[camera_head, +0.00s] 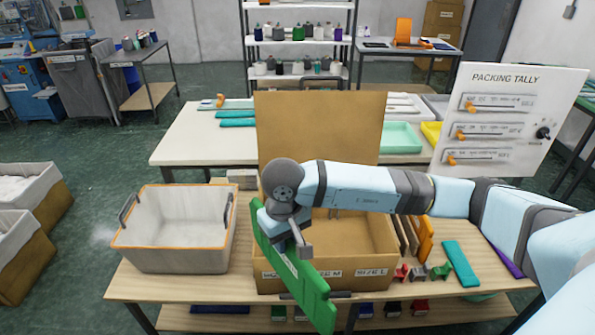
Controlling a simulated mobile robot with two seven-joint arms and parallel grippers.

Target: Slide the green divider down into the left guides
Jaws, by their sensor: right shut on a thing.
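The green divider (298,268) is a long flat panel, tilted diagonally in front of the left part of an open cardboard box (352,270). Its upper end is near the box's left front corner and its lower end hangs past the table's front edge. My right gripper (300,246) is shut on the divider near its middle. The arm reaches in from the right, across the box opening. The left guides are hidden behind the arm and divider. Labels on the box front read SIZE M and SIZE L, partly covered. My left gripper is not in view.
A grey bin with orange rim (128,246) stands left of the box. A PACKING TALLY board (508,120) stands behind right.

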